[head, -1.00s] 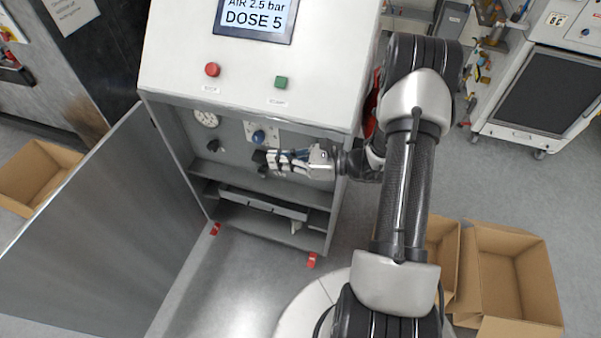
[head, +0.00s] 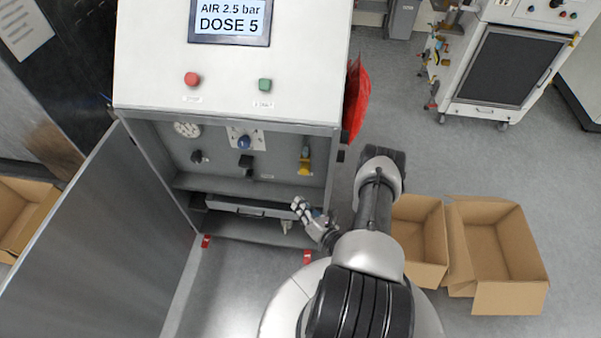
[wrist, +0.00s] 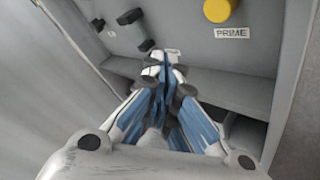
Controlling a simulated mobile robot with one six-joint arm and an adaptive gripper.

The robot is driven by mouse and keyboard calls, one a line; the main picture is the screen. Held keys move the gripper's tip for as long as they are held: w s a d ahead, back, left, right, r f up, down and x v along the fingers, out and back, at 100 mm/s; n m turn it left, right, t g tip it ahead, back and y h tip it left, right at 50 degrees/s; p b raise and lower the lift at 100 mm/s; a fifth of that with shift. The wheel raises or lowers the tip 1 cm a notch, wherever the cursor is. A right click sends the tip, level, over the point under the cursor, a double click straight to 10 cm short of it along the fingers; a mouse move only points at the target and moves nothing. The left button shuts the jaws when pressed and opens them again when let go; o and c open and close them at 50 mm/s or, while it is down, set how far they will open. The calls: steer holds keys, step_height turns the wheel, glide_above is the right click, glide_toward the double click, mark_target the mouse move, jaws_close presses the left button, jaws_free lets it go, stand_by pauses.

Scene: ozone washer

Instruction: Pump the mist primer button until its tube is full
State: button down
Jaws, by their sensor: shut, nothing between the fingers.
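The mist primer button is a yellow knob (head: 305,168) on the right of the recessed grey panel. In the wrist view the yellow button (wrist: 222,10) is at the top edge, partly cut off, above a label reading PRIME (wrist: 232,33). A small narrow fitting (head: 306,149) sits just above the button in the head view; whether it is the tube, and its fill, I cannot tell. My gripper (head: 297,203) is shut and empty, below and slightly left of the button, apart from it. In the wrist view my closed fingers (wrist: 165,62) point toward the panel, left of the button.
A blue knob (head: 244,143), black knobs (head: 246,162) and a gauge (head: 187,129) share the panel. A shelf tray (head: 250,209) is below. The open door (head: 110,230) stands left. Cardboard boxes (head: 510,255) lie right. The display (head: 231,20) reads AIR 2.5 bar, DOSE 5.

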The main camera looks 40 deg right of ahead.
mark_target(305, 169)
steer(key=w+d+b, duration=0.3)
steer(key=w+d, duration=0.2)
steer(key=d, duration=0.1)
steer(key=shift+w+d, duration=0.35)
stand_by(0.3)
steer(key=shift+w+d, duration=0.15)
stand_by(1.3)
steer(key=shift+w+d+b, duration=0.15)
steer(key=shift+b, duration=0.3)
